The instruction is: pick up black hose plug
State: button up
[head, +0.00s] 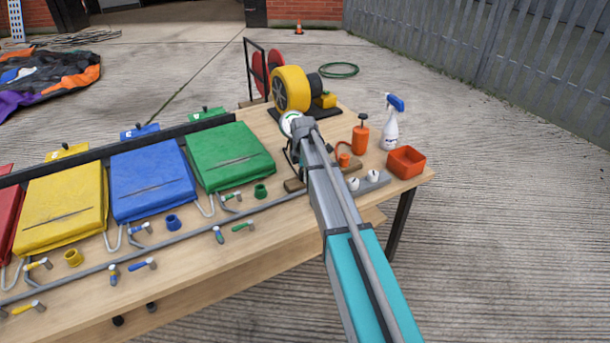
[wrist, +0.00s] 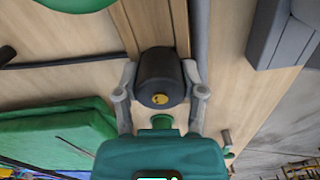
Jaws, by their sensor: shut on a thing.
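The black hose plug (wrist: 158,82), a dark cylinder with a small yellow mark on its end, sits between the two grey fingers of my gripper (wrist: 160,70) in the wrist view. A finger presses on each side of it, so the gripper is shut on it. A wooden strip on the tabletop shows behind the plug. I cannot tell whether the plug is touching the wood. In the head view my arm hides most of the gripper and the plug.
The workbench (head: 190,255) carries green (head: 230,155), blue (head: 152,180) and yellow (head: 60,215) pads with small tools. A yellow blower (head: 292,90) stands behind my gripper. An orange bottle (head: 360,138), spray bottle (head: 391,125) and orange bin (head: 406,162) stand to the right.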

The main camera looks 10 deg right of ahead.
jog(key=shift+r, duration=0.15)
notch_tip(320, 180, up, 3)
jog(key=p, duration=0.3)
jog(key=s+r+p, duration=0.9)
jog(key=s+p, duration=0.1)
jog(key=s, duration=0.4)
jog(key=shift+a+r, duration=0.25)
jog(key=shift+r, duration=0.1)
jog(key=shift+d, duration=0.15)
